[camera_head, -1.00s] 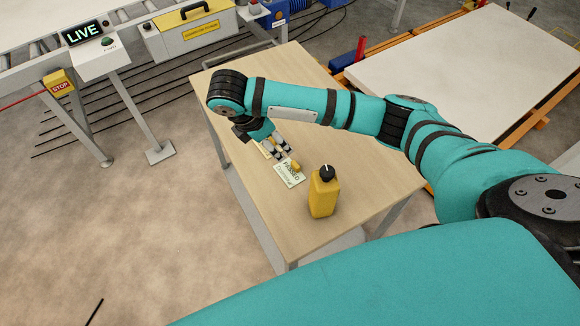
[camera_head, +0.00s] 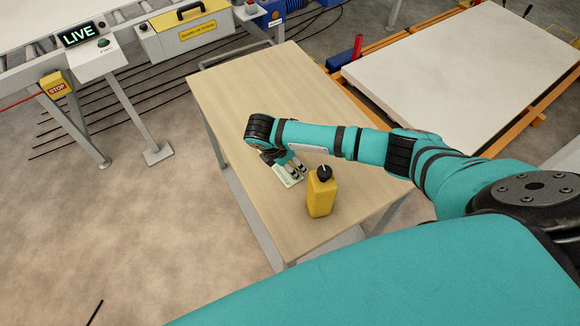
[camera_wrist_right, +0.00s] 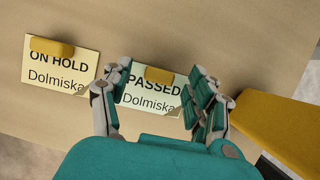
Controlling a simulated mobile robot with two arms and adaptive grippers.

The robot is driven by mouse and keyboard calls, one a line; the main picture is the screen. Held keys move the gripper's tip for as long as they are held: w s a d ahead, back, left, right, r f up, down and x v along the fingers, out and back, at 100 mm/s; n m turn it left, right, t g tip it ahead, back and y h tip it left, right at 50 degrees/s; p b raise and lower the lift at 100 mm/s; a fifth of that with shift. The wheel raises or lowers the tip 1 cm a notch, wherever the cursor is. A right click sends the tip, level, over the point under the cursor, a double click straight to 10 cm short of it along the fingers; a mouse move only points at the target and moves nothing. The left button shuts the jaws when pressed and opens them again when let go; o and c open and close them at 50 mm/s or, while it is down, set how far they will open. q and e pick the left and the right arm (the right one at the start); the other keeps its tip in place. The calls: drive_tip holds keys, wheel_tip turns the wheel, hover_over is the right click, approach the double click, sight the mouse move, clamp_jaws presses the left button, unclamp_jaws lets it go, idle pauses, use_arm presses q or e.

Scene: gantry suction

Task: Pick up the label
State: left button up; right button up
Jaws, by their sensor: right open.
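A pale green label reading PASSED Dolmiska (camera_wrist_right: 150,102) lies on the wooden table, with a yellow block (camera_wrist_right: 159,75) at its top edge. In the head view this label (camera_head: 288,180) is partly covered by my right gripper (camera_head: 291,167). A cream label reading ON HOLD Dolmiska (camera_wrist_right: 58,78) lies to its left in the wrist view, with its own yellow block (camera_wrist_right: 51,47). My right gripper is open over the PASSED label, fingers on either side of it. I cannot tell whether they touch it. The ON HOLD label is hidden in the head view. My left gripper is not in view.
A yellow bottle with a black cap (camera_head: 321,193) stands close to the right gripper. The wooden table (camera_head: 235,90) is clear at its far end. A conveyor with a LIVE sign (camera_head: 79,34) is at upper left; a white-topped pallet (camera_head: 460,75) is at right.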

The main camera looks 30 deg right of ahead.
drive_tip(key=shift+d+f, duration=0.1)
drive_tip(key=shift+f, duration=0.15)
drive_tip(key=c, duration=1)
drive_tip(key=shift+r, duration=0.1)
drive_tip(key=shift+c, duration=0.2)
